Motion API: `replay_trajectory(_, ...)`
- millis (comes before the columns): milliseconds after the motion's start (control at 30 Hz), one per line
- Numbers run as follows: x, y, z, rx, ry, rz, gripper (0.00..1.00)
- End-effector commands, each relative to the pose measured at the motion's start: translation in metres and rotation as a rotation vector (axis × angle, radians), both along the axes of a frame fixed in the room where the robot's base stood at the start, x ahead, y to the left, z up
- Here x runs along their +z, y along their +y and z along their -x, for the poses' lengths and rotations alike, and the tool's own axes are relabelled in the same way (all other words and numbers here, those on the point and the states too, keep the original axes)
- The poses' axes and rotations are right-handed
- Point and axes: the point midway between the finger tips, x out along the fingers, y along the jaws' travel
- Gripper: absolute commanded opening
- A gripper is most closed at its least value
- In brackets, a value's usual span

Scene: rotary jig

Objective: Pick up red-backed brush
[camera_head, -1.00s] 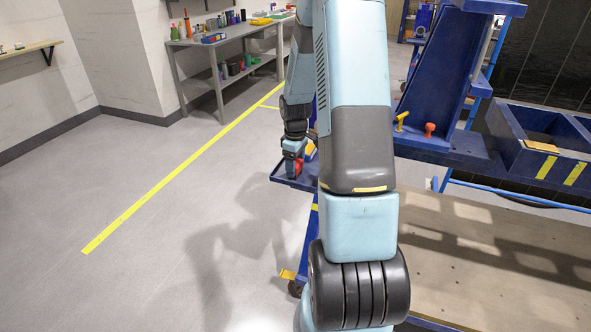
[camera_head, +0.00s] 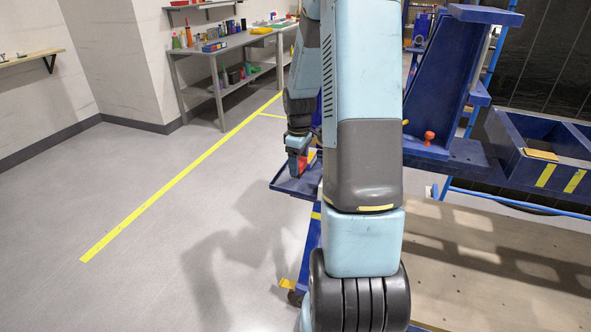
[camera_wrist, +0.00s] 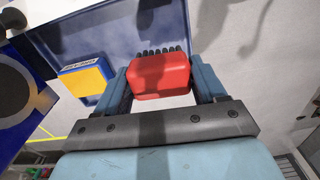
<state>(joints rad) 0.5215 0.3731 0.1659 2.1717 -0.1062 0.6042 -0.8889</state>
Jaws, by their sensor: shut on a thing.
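The red-backed brush (camera_wrist: 160,76) is between the two fingers of my gripper (camera_wrist: 160,88) in the wrist view, its dark bristles pointing away from me. The fingers press on both its sides, so my gripper is shut on it. In the head view my gripper (camera_head: 297,160) is over the blue tray (camera_head: 283,186) beside the blue jig, and the brush shows as a small red patch (camera_head: 302,163). My arm hides part of the tray. In the wrist view the tray (camera_wrist: 100,35) lies behind the brush; I cannot tell whether the bristles touch it.
A blue and yellow box (camera_wrist: 86,80) lies left of the brush in the wrist view. The blue jig upright (camera_head: 437,85) with an orange knob (camera_head: 429,137) and a blue bin (camera_head: 530,160) stand right. A grey workbench (camera_head: 235,42) is at the back. The left floor is clear.

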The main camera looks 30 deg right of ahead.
Motion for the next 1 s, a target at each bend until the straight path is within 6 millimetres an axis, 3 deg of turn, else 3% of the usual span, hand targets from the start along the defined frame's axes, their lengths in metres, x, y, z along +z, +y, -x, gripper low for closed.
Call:
replay_trajectory(200, 0.041, -0.005, 0.032, -0.002, -0.004, 0.002, 0.39)
replay_trajectory(400, 0.058, -0.010, 0.074, -0.002, -0.002, 0.001, 0.39)
replay_trajectory(600, 0.070, -0.014, 0.103, -0.001, -0.001, 0.001, 0.39)
replay_trajectory(1000, 0.078, -0.016, 0.121, 0.000, 0.000, 0.000, 0.39)
